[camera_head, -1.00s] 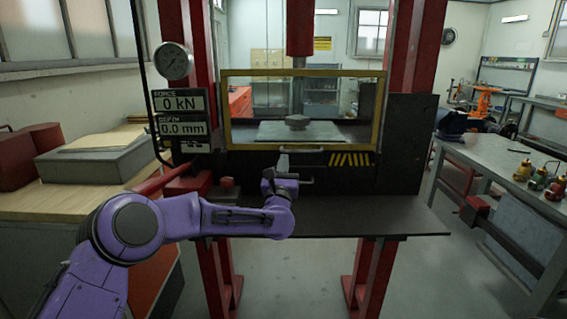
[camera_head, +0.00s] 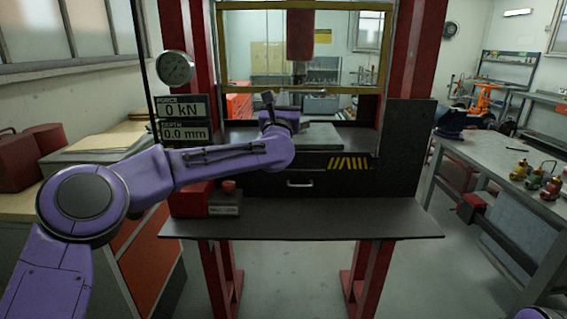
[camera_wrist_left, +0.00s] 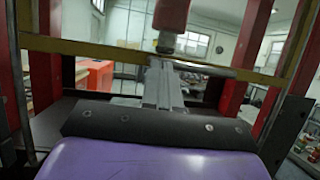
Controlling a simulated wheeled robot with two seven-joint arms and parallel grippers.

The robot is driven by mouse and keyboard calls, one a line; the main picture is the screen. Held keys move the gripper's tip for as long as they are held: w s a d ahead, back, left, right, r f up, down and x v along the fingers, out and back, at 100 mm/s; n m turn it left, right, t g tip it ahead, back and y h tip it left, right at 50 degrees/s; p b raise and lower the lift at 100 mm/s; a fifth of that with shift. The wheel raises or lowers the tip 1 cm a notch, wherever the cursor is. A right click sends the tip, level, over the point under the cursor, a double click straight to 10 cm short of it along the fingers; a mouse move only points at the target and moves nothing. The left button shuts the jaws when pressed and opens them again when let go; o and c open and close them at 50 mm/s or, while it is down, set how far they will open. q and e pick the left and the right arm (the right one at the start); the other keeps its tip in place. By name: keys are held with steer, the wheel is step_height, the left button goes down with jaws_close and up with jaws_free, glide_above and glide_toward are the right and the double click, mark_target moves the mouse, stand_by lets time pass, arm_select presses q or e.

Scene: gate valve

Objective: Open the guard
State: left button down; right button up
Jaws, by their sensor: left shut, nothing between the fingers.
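The guard (camera_head: 340,91) is a clear panel in a yellow frame at the front of the red press. It stands raised, with a gap between its lower bar and the press bed. In the left wrist view the yellow lower bar (camera_wrist_left: 85,49) crosses the picture, with a grey handle (camera_wrist_left: 207,71) in front. My left gripper (camera_head: 268,97) is shut and empty, pointing up at the guard's lower edge, left of centre. In the left wrist view its fingers (camera_wrist_left: 163,83) reach the handle; I cannot tell whether they touch. My right gripper is out of view.
The press bed (camera_head: 325,137) lies below the raised guard, with the red ram (camera_head: 300,35) above. A gauge (camera_head: 174,68) and force display (camera_head: 181,107) hang at left. A red box (camera_head: 190,199) with a button stands on the dark front shelf (camera_head: 320,218), otherwise clear.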

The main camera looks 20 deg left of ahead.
arm_select(q)
steer(key=shift+r+p, duration=0.55)
steer(key=shift+r, duration=1.7)
